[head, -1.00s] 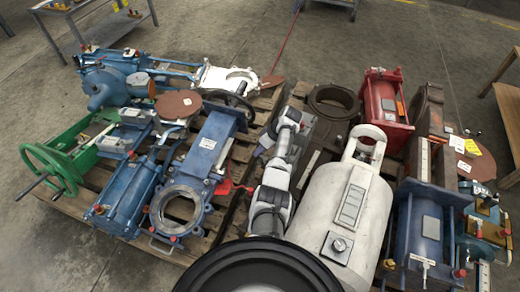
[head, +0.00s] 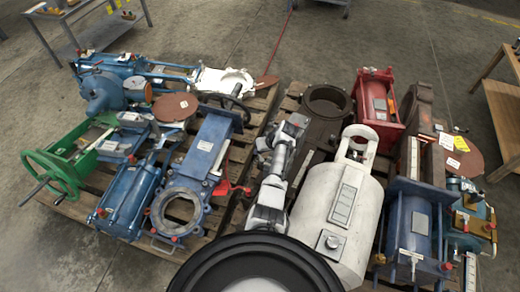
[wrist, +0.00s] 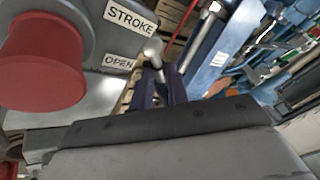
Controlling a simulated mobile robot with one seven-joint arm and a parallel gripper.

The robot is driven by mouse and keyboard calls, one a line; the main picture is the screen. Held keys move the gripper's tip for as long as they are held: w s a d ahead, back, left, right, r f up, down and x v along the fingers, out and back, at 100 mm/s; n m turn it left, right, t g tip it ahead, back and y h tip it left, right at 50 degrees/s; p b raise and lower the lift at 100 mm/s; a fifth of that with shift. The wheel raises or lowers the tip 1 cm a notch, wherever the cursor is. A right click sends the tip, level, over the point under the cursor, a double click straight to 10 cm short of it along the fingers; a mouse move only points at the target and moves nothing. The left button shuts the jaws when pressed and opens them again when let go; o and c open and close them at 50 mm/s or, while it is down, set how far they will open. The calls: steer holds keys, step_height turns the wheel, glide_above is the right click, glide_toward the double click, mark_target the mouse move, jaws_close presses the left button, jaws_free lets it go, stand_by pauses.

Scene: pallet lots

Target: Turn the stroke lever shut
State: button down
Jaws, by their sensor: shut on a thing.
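In the wrist view a grey housing carries a STROKE label (wrist: 130,16) and an OPEN label (wrist: 118,62). The stroke lever (wrist: 152,48) shows as a short silver rod with a rounded end beside the OPEN label. My gripper (wrist: 160,84) has its two dark fingers closed around the lever's lower part, with the rounded end sticking out above them. A large red round knob (wrist: 42,65) stands left of the labels. In the head view my arm reaches over the middle of the pallets, and I cannot make out the lever or the fingers there.
A white tank (head: 330,215) lies right of my arm, with a red actuator (head: 378,105) and a blue actuator (head: 415,225) farther right. Blue valves (head: 205,150) and a green handwheel (head: 55,175) fill the left pallet.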

stand_by(0.4)
steer(key=c, duration=1.4)
jaws_free()
steer(key=shift+o, duration=0.2)
steer(key=shift+f, duration=0.1)
steer(key=n+b, duration=0.1)
steer(key=n+g+b, duration=0.1)
steer(key=n+b, duration=0.1)
steer(key=shift+a+f+y, duration=0.2)
steer(key=shift+a+y, duration=0.1)
steer(key=shift+a, duration=0.1)
steer(key=d+r+n+g+b, duration=0.1)
steer(key=d+r+n+g, duration=0.3)
steer(key=r, duration=0.9)
steer(key=w+a+r+t+h+p, duration=0.1)
steer(key=w+a+r+t+h, duration=0.1)
steer(key=w+a+r+t, duration=0.7)
steer(key=w+a+r, duration=0.2)
steer(key=a+r, duration=0.1)
steer(key=r, duration=0.2)
steer(key=shift+w+n+p, duration=0.15)
steer(key=shift+n+p, duration=0.15)
steer(key=shift+p, duration=0.05)
